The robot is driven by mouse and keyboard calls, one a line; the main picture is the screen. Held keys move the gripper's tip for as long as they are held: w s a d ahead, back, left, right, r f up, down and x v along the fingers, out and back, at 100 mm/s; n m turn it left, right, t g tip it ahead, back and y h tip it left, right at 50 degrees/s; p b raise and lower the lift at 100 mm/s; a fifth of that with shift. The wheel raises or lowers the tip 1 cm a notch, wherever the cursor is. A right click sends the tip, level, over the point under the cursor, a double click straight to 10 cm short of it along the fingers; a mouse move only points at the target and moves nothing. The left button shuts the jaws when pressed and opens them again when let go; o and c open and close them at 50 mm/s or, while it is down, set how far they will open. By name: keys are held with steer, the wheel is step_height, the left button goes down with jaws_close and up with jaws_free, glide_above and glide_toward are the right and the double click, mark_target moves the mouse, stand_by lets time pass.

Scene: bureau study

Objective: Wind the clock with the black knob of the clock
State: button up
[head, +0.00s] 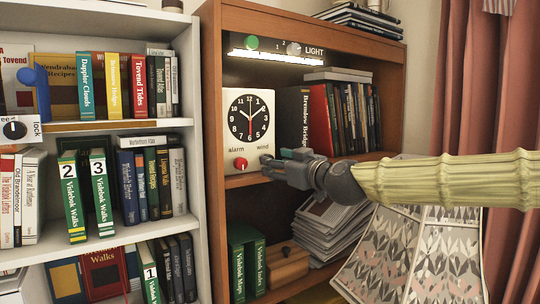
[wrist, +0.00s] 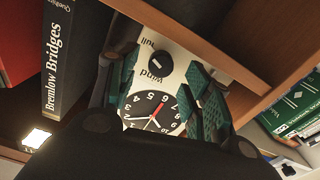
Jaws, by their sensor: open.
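The clock (head: 249,120) is a white box with a round black face, standing on a shelf of the brown bureau. A red knob (head: 240,163) sits under the word "alarm" at its lower left. My gripper (head: 268,163) comes in from the right at the lower right corner, under "wind", and hides the black knob in the head view. In the wrist view the clock is upside down.
Books, including Bremlow Bridges (wrist: 58,60), stand right of the clock. The clock's shelf board (head: 300,171) runs just below my gripper. A lit lamp (head: 275,57) and a green button (head: 252,43) are above. A white bookcase (head: 160,124) stands at left.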

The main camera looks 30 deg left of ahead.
steer(key=shift+p+x, duration=0.65)
steer(key=shift+x, duration=1.3)
steer(key=c, duration=1)
steer(key=shift+f, duration=0.1)
steer(key=shift+c, duration=0.2)
